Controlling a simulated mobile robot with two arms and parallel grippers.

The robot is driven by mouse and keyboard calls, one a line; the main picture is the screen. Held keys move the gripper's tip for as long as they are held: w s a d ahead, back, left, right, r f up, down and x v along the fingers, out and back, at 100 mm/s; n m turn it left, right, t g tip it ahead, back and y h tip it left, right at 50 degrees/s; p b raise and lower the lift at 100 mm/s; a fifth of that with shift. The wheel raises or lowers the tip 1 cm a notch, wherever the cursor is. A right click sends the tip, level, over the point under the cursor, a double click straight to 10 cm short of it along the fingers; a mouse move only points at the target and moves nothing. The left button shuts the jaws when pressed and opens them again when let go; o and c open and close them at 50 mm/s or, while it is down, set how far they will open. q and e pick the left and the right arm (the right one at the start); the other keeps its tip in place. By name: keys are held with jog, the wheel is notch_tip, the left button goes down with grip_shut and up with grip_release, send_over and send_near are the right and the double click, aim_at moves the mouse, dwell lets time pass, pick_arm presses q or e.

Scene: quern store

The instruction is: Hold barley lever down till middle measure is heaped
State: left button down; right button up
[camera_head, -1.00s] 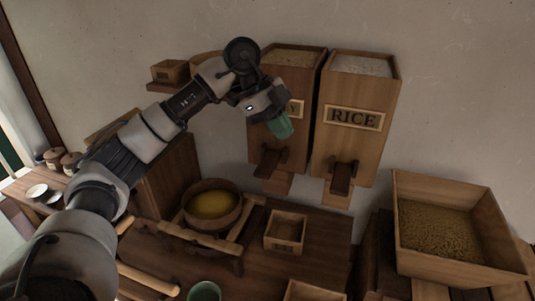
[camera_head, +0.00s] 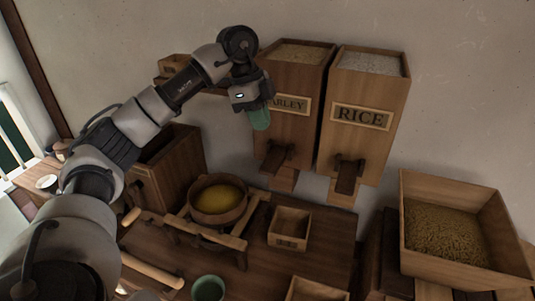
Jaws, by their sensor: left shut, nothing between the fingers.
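The barley bin (camera_head: 293,125) is a tall wooden hopper on the wall, with grain at its top and a label partly covered by my arm. Its dark wooden lever (camera_head: 277,156) sticks out low on its front, above a spout. A small square wooden measure (camera_head: 289,228) stands on the bench below; its inside shows bare wood, with no heap above the rim. Another measure (camera_head: 316,290) is cut off by the bottom edge. My left gripper (camera_head: 260,120), with green fingertips, is shut and empty at the bin's left edge, above and left of the lever. My right gripper is out of view.
The rice bin (camera_head: 362,120) with its own lever (camera_head: 348,176) stands to the right. A grain-filled wooden box (camera_head: 447,235) is at the far right. A round bowl of yellow meal (camera_head: 218,198) sits on a wooden frame. A green cup (camera_head: 208,288) is at the front.

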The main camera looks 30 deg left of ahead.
aim_at(263, 170)
pick_arm(q)
jog(key=p+x, duration=0.1)
jog(key=x, duration=0.2)
jog(key=p+x, duration=0.1)
jog(key=x, duration=0.2)
jog(key=a+p+x, duration=0.1)
jog(key=x, duration=0.2)
jog(key=shift+s+f, duration=0.1)
jog(key=shift+f, duration=0.5)
jog(key=shift+f+b, duration=0.3)
jog(key=shift+b, duration=0.15)
jog(key=f+t+b, duration=0.1)
jog(key=b, duration=0.2)
jog(key=f+t+b, duration=0.1)
jog(key=t+b, duration=0.1)
jog(key=b, duration=0.2)
jog(key=s+f+t+y+b, duration=0.1)
jog(key=f+b, duration=0.1)
jog(key=b, duration=0.2)
jog(key=shift+d+m+t, duration=0.15)
jog(key=shift+m+t, duration=0.25)
jog(key=shift+r+b, duration=0.15)
jog(key=shift+b, duration=0.3)
